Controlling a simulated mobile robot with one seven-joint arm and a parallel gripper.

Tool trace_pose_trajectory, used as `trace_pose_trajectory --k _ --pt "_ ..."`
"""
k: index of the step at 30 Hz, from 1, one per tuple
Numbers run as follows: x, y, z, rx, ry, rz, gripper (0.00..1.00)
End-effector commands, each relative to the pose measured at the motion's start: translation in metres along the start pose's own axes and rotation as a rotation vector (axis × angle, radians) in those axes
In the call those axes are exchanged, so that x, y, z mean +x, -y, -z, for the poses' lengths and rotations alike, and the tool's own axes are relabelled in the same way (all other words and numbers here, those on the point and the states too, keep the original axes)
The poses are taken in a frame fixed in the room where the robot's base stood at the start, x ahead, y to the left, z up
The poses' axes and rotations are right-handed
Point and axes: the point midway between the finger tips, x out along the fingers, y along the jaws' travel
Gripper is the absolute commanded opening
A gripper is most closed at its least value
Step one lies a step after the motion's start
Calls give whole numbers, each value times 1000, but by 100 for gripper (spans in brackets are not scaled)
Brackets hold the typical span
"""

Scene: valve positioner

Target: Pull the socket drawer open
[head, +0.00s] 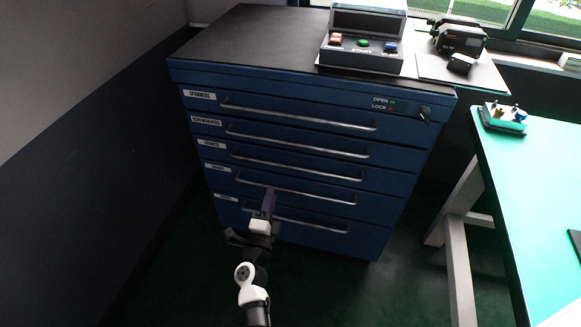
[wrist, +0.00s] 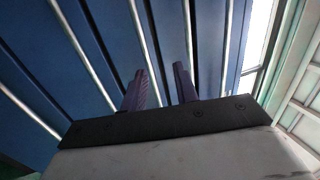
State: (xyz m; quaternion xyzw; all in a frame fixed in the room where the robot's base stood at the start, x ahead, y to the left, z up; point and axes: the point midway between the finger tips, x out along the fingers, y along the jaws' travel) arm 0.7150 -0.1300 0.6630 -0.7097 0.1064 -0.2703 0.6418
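The blue drawer cabinet (head: 310,150) has several stacked drawers, each with a long silver bar handle and a white label. The top label reads SPANNERS and the second appears to read SCREWDRIVERS. The lower labels are too small to read surely, so I cannot tell which is the socket drawer. All drawers look shut. My gripper (head: 268,194) overlaps the left part of the fourth handle (head: 310,193) in the head view. In the wrist view my gripper (wrist: 162,72) has two purple fingers apart, with a bar handle (wrist: 141,40) showing between or behind them; I cannot tell which.
A green-topped table (head: 540,200) stands right; a dark wall is left. Floor before the cabinet is clear.

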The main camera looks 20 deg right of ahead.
Motion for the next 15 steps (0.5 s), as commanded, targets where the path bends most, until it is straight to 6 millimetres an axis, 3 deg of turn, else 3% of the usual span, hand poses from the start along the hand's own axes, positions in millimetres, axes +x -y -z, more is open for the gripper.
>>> trace_pose_trajectory --k 3,7,15 --pt "-7 -22 22 16 -45 -48 30" --pt "1 -27 27 20 -57 -56 30" --pt "52 -27 29 20 -55 -53 30"
